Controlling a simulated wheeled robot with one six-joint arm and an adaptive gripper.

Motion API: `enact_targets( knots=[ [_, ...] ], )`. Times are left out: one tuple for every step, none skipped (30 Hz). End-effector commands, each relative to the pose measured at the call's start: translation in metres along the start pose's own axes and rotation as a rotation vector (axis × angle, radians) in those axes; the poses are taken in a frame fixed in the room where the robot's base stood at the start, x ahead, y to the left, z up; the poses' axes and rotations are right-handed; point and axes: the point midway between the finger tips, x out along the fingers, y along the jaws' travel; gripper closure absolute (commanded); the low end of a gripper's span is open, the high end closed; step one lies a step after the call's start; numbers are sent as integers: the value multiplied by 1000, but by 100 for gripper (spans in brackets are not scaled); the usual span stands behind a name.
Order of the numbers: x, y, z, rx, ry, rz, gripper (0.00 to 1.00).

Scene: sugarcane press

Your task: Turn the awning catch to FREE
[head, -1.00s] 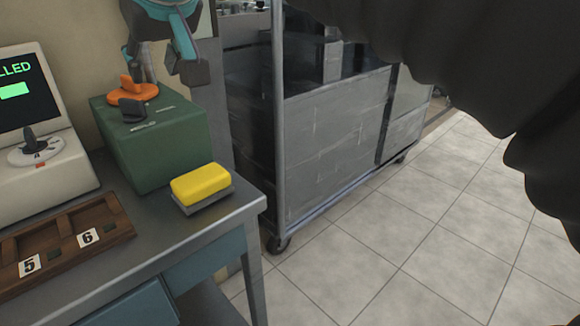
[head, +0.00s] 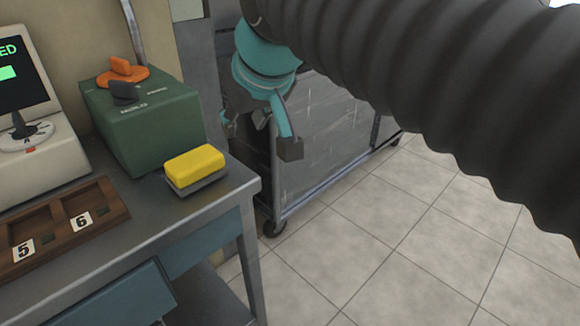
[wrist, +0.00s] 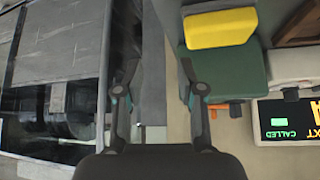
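A green box (head: 150,125) stands on the table with an orange knob (head: 122,72) and a smaller dark grey knob (head: 123,92) on its top. The lettering on the top is too small to read, so I cannot tell which knob is the awning catch or where it points. My gripper (head: 262,140) hangs to the right of the box, apart from it, fingers spread and empty. In the wrist view, the green box (wrist: 228,72) and orange knob (wrist: 236,108) lie right of my open fingers (wrist: 160,82).
A yellow sponge (head: 195,163) lies on a grey holder near the table's right edge. A wooden tray (head: 70,235) with cards 5 and 6 and a display unit (head: 25,90) stand left. A wrapped wheeled cart (head: 325,120) is behind my gripper. Tiled floor (head: 400,230) is open at right.

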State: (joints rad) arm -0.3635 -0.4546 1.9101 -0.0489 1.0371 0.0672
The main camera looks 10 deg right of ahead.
Motion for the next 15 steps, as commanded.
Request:
enact_targets(
  knots=[
    [2,5,8,10,-5,7,61],
    [4,8,12,15,-9,11,61],
    [6,11,18,21,-14,16,61],
    [8,13,22,26,-17,20,61],
    [9,15,26,30,-20,23,61],
    [11,19,32,37,-25,28,61],
    [13,21,36,42,-29,32,61],
    [14,23,41,47,-32,35,61],
    [16,26,47,53,-36,40,61],
    [17,28,51,58,-38,43,61],
    [19,30,55,64,-42,47,61],
    [21,33,61,70,-46,51,61],
    [22,35,66,75,-49,55,61],
    [24,37,70,80,-53,58,61],
    [26,40,76,87,-57,63,61]
  ],
)
